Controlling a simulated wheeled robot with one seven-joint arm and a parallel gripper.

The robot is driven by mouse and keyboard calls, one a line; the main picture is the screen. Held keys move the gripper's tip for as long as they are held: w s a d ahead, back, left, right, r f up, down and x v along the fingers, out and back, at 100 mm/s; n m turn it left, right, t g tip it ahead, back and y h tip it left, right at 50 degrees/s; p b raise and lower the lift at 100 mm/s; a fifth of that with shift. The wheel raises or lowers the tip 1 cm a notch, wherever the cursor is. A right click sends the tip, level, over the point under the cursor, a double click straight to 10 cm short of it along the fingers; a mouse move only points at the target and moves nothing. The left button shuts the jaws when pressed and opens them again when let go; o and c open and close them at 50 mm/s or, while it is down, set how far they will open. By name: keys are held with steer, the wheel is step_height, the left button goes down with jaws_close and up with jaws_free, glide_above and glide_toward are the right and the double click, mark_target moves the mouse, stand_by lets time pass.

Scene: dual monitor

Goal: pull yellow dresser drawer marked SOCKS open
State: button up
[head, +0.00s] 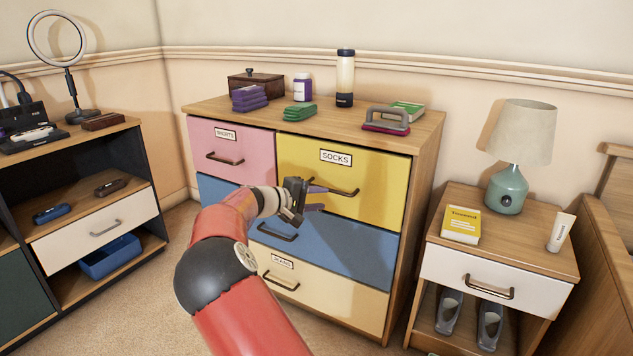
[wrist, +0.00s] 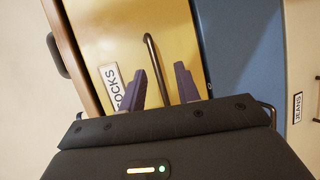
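The yellow drawer (head: 366,192) marked SOCKS is the upper right drawer of the wooden dresser, and its front looks flush with the front around it. Its dark bar handle (head: 340,192) lies across the front, below the SOCKS label (head: 336,157). My gripper (head: 318,198) is in front of the drawer by the left part of the handle. In the wrist view my gripper (wrist: 161,88) is open, with two purple fingers apart. The handle (wrist: 158,66) shows between and beyond them; I cannot tell whether they touch it. The label (wrist: 114,85) is partly hidden by a finger.
The pink SHORTS drawer (head: 233,143) is to the left; a blue drawer (head: 345,241) and a cream drawer (head: 335,303) are below. A nightstand (head: 480,265) with a lamp (head: 507,185) stands right. A dark shelf unit (head: 110,146) stands left. Several items stand on the dresser top (head: 235,109).

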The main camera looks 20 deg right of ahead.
steer(key=shift+n+t+h, duration=0.3)
steer(key=shift+n+h, duration=0.1)
steer(key=w+d, duration=0.2)
steer(key=d, duration=0.1)
steer(key=w+d+f, duration=0.1)
steer(key=w+d, duration=0.2)
steer(key=shift+f+p, duration=0.1)
steer(key=shift+p, duration=0.3)
steer(key=shift+c, duration=0.2)
jaws_close()
